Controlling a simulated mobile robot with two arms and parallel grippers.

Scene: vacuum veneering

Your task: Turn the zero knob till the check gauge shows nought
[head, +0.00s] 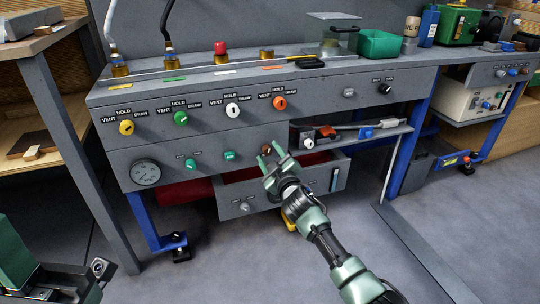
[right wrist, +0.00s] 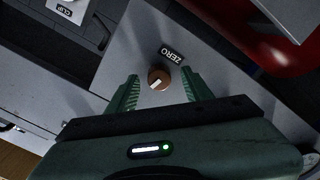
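The zero knob (right wrist: 158,78) is a small brown round knob with a white pointer line, beside a black ZERO label (right wrist: 171,56) in the right wrist view. In the head view the knob (head: 266,149) shows just past my fingertips on the bench front. My right gripper (head: 275,161) is open in front of it; in the right wrist view its green fingers (right wrist: 160,90) stand either side of the knob with gaps. The check gauge (head: 145,173) is a round grey dial at the panel's lower left; its needle is too small to read.
Yellow, green, white and orange valve knobs (head: 232,109) line the upper panel.

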